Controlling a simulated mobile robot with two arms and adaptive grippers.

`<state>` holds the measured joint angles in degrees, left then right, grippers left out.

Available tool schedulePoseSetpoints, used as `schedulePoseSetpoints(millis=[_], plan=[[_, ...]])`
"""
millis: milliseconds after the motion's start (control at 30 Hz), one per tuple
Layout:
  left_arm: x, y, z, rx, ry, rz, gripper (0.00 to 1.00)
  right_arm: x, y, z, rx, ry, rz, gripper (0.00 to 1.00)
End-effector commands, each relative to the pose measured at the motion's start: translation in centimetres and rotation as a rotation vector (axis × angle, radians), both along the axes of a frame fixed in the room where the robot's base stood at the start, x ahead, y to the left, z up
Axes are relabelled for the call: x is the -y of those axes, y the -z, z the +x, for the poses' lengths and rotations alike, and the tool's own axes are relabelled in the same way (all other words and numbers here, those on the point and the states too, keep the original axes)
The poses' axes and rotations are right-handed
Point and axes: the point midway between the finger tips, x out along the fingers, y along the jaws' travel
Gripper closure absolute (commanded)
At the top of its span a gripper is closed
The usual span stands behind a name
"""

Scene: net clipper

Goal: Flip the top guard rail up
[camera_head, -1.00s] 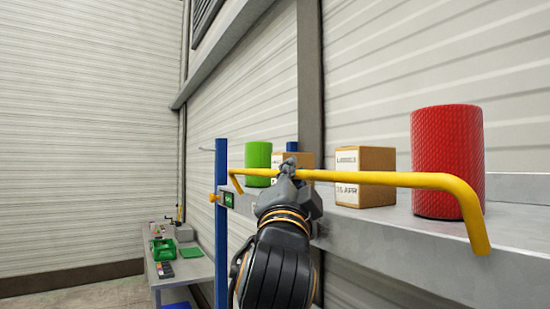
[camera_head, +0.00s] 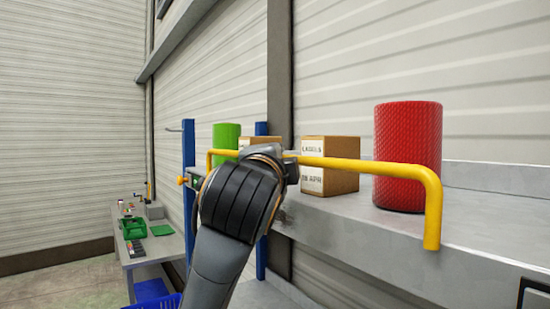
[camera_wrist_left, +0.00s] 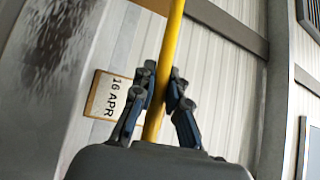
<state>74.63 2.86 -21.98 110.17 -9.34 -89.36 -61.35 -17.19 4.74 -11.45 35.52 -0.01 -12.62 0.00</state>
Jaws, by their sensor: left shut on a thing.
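The yellow top guard rail (camera_head: 345,162) runs along the front of the upper shelf in the head view. Its near end bends straight down to the shelf's front edge. My left gripper (camera_head: 289,168) is at the rail's middle stretch; my wrist hides part of the rail and most of the fingers. In the left wrist view, the rail (camera_wrist_left: 171,45) passes between the two fingers of my left gripper (camera_wrist_left: 163,85), which is shut on it. My right gripper is not in view.
On the shelf (camera_head: 470,222) behind the rail stand a red roll (camera_head: 408,155), a labelled carton (camera_head: 331,165), another carton partly hidden and a green roll (camera_head: 226,137). A blue post (camera_head: 188,150) stands at the far end. A low bench (camera_head: 150,245) with green bins stands beyond.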

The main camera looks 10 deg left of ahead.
Motion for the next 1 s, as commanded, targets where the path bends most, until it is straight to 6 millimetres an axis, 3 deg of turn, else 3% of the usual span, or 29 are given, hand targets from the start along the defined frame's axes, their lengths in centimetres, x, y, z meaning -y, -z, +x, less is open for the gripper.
schedulePoseSetpoints(millis=[333, 367, 467, 800, 1000], plan=[[0.0, 0.0, 0.0, -0.001, -0.001, 0.002, 1.00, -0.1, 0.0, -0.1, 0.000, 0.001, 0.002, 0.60], [0.0, 0.0, 0.0, -0.001, -0.001, 0.002, 0.82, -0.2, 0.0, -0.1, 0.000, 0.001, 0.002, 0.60], [0.0, 0.0, 0.0, -0.001, -0.001, 0.002, 0.63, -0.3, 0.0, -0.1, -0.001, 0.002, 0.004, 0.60], [0.0, 0.0, -0.2, 0.000, 0.000, 0.001, 0.63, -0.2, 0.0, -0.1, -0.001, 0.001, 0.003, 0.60], [0.3, 0.3, -2.9, 0.003, 0.001, 0.001, 0.63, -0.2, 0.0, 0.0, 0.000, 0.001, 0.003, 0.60]])
